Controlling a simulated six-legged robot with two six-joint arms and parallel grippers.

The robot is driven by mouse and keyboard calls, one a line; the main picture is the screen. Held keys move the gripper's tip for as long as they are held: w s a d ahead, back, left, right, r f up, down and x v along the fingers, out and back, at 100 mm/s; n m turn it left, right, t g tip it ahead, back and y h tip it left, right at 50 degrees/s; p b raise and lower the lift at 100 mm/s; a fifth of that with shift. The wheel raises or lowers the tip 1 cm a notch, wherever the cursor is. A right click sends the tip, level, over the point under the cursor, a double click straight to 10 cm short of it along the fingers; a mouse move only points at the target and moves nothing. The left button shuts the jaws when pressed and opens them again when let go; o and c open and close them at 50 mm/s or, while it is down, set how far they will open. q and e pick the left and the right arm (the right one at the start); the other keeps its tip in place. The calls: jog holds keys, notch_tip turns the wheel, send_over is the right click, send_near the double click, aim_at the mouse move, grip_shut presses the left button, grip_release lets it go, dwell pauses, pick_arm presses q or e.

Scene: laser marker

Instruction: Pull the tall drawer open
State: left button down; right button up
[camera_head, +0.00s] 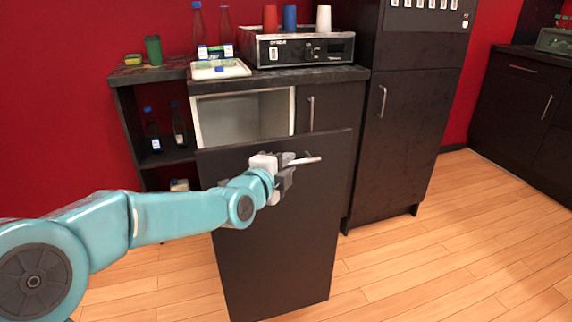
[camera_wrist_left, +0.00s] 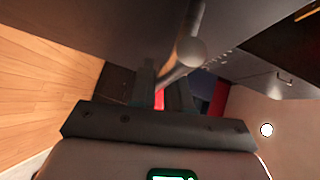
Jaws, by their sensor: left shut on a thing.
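The tall drawer's dark front panel (camera_head: 275,235) stands forward of the cabinet, with a pale-edged opening (camera_head: 243,117) showing behind its top edge. My left gripper (camera_head: 285,172) is at the upper part of this panel, shut on the metal handle (camera_head: 308,160). In the left wrist view the handle (camera_wrist_left: 190,48) runs between the dark fingers of my left gripper (camera_wrist_left: 165,95). The gripper hides part of the handle. The lower inside of the drawer is hidden by the front panel. My right gripper is not in view.
A counter above holds a white tray (camera_head: 220,70), a black machine (camera_head: 300,48) and several cups and bottles. A tall dark cabinet (camera_head: 415,130) stands to the right. Open shelves (camera_head: 130,115) with bottles are at left. Wooden floor (camera_head: 440,250) is clear at right.

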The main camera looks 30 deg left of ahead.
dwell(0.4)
pick_arm(q)
jog(key=c, duration=1.2)
grip_release()
jog(key=s+d+r+p, duration=0.1)
jog(key=s+r+p, duration=0.1)
jog(key=s, duration=1.4)
jog(key=shift+r, duration=0.15)
